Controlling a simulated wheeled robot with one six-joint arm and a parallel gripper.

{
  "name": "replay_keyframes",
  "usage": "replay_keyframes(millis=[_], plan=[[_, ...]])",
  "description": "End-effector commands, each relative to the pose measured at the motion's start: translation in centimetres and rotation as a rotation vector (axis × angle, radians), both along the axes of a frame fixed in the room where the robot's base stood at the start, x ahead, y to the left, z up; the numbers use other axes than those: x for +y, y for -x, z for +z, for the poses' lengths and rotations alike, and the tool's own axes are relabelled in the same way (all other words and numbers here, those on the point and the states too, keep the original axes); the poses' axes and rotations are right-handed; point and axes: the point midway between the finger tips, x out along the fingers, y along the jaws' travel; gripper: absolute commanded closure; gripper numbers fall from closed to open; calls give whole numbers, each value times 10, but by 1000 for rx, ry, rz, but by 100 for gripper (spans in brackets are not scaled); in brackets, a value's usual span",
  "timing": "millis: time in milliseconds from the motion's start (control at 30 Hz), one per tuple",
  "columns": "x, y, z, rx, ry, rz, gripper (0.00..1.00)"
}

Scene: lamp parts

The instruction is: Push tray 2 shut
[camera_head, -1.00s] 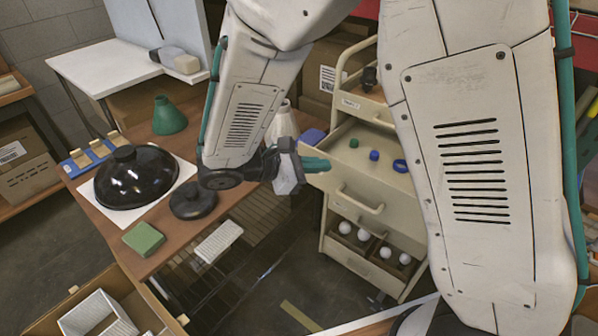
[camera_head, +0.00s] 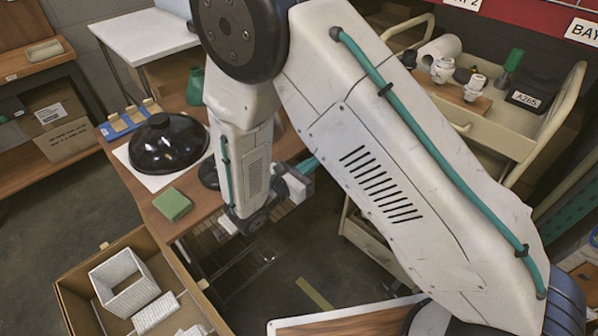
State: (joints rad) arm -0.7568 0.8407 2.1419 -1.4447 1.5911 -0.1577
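A beige cart (camera_head: 508,141) stands behind my arm in the head view. My forearm and upper arm cover most of its front, so tray 2 and how far it stands out are hidden. Part of a lower drawer front (camera_head: 366,240) shows beneath the arm. My gripper (camera_head: 308,166) is at the left side of the cart, with a teal fingertip pointing up and right toward the hidden front. I cannot tell whether it touches a tray, or whether its fingers are apart.
The cart top carries white fittings (camera_head: 473,88), a green-handled brush (camera_head: 513,62) and a black box (camera_head: 537,92). At left, a brown table holds a black lamp shade (camera_head: 168,143) and a green block (camera_head: 172,204). An open carton (camera_head: 75,283) stands front left.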

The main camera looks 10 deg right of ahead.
Motion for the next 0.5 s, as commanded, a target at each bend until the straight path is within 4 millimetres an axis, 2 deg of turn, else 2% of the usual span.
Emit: replay_keyframes(millis=[33, 200, 500], plan=[[-11, -6, 0, 0, 0, -6, 100], [-35, -24, 0, 0, 0, -4, 100], [-53, -38, 0, 1, -1, -1, 100]])
